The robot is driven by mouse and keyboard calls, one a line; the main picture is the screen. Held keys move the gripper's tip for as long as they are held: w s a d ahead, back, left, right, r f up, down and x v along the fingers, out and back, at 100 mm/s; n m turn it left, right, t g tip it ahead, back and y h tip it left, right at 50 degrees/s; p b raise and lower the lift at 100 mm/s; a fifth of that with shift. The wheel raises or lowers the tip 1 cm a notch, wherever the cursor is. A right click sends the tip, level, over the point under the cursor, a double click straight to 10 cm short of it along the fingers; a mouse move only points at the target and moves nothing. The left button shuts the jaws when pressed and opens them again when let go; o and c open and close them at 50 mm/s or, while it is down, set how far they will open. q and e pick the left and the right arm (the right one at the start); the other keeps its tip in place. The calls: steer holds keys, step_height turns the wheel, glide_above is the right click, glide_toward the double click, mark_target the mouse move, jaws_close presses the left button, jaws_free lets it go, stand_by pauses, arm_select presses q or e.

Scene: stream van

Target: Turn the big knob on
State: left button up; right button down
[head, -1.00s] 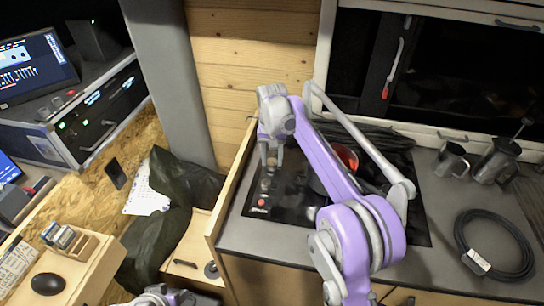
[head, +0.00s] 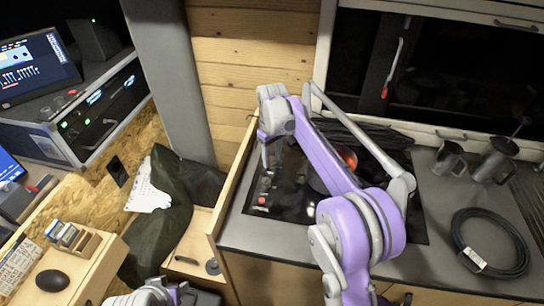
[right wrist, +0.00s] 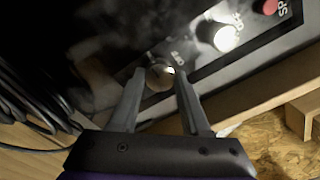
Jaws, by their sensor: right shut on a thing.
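A dark stove panel (head: 281,207) is set in the grey counter, with a strip of controls along its left side. My right gripper (head: 271,163) reaches down over this strip. In the right wrist view its two fingers (right wrist: 160,80) stand on either side of a round, pale metallic knob (right wrist: 160,77), shut on it. A second knob (right wrist: 226,38), brightly lit, and a red button (right wrist: 270,6) lie farther along the strip. The printed labels are too blurred to read surely. Only part of my left arm shows at the bottom edge of the head view; its fingers are not visible.
A reddish round thing (head: 347,158) on the stove is partly hidden by my right arm. A black cable coil (head: 490,242), a metal mug (head: 449,158) and a pot (head: 495,160) stand on the right. A wooden edge (head: 232,184) borders the counter's left side.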

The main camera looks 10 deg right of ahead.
mark_target(272, 160)
stand_by(0.3)
steer(key=shift+c, duration=1.9)
jaws_free()
step_height(272, 160, up, 11)
steer(key=p, duration=0.1)
steer(key=shift+f, duration=0.2)
